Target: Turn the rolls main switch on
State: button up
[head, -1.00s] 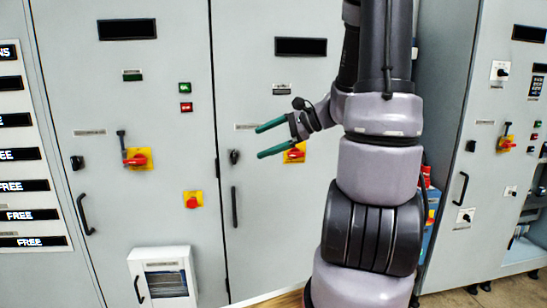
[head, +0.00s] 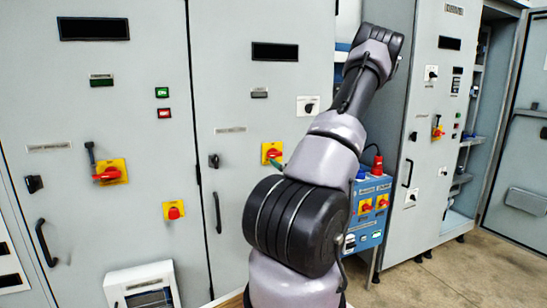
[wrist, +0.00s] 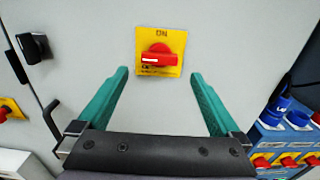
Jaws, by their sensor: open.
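A red rotary switch on a yellow plate (wrist: 158,56) is in the upper middle of the wrist view, with its handle lying horizontally and the word ON above it. It appears to be the switch on the middle cabinet door, partly hidden by my arm in the head view (head: 271,153). Labels are too blurred to confirm it as the rolls main switch. My gripper (wrist: 160,74) is open and empty, its two green fingers apart, one toward each side of the switch and below it in the picture. I cannot tell whether they touch anything. In the head view only a green finger bit shows.
A black door handle (wrist: 34,46) is left of the switch. A blue box with red switches and plugs (head: 371,210) stands right of the cabinet. Other red-yellow switches are on the left door (head: 110,172), (head: 173,210) and right cabinet (head: 437,133). Floor at right is clear.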

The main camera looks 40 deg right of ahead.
aim_at(276, 155)
jog(key=x, duration=0.7)
jog(key=shift+w, duration=0.4)
jog(key=c, duration=1.2)
